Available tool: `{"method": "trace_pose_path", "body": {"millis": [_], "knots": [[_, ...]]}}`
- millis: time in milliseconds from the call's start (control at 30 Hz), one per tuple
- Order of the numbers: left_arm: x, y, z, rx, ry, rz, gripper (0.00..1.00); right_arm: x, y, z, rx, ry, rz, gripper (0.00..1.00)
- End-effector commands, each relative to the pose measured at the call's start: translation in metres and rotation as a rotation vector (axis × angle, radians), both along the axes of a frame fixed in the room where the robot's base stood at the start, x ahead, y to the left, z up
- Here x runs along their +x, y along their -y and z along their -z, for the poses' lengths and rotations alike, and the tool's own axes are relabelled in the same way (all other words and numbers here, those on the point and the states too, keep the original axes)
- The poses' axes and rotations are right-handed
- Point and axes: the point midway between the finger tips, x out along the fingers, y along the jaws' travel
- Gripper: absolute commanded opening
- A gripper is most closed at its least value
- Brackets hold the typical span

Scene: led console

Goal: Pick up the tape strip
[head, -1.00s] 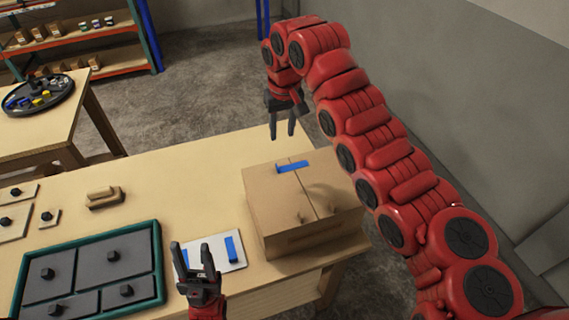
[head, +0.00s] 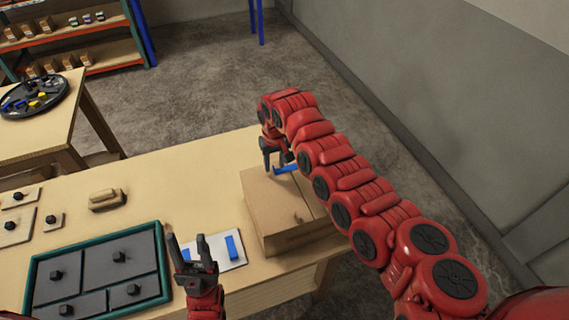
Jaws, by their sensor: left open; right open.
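A blue tape strip (head: 287,169) shows at the far side of the top of a cardboard box (head: 268,207). My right gripper (head: 275,162) is open over that far side, right by the strip. Its fingers and arm hide part of the strip, and I cannot tell whether they touch it. Another blue strip (head: 231,246) lies on a white card (head: 238,261) left of the box. My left gripper (head: 187,245) is open and empty, fingers up, in front of the card's left part.
A green-rimmed tray (head: 97,245) with grey knobbed plates lies at the left. Wooden knobbed pieces (head: 17,226) and a wooden block (head: 105,199) lie behind it. The table's middle (head: 170,185) is clear. A wall stands at the right.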

Motion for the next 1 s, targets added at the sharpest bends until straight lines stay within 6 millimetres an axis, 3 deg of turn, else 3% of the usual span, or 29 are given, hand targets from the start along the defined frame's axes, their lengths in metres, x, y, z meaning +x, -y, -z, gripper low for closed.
{"method": "trace_pose_path", "body": {"millis": [133,367,600,1000], "knots": [[0.0001,0.0,-0.0058,0.0,0.0,0.0,0.5,0.0004,0.0001,0.0112,-0.002,-0.003,0.0,0.42],[0.0001,0.0,-0.0048,0.0,-0.001,0.0,0.5,0.0011,0.0,0.013,0.0,0.0,0.0,0.42],[0.0,0.0,-0.0048,0.0,0.0,0.0,0.5,0.0011,0.0001,0.0127,-0.001,0.0,0.0,0.0],[0.0,0.0,-0.0049,0.0,0.0,0.0,0.5,0.0012,0.0001,0.0124,-0.001,0.0,0.0,0.0]]}}
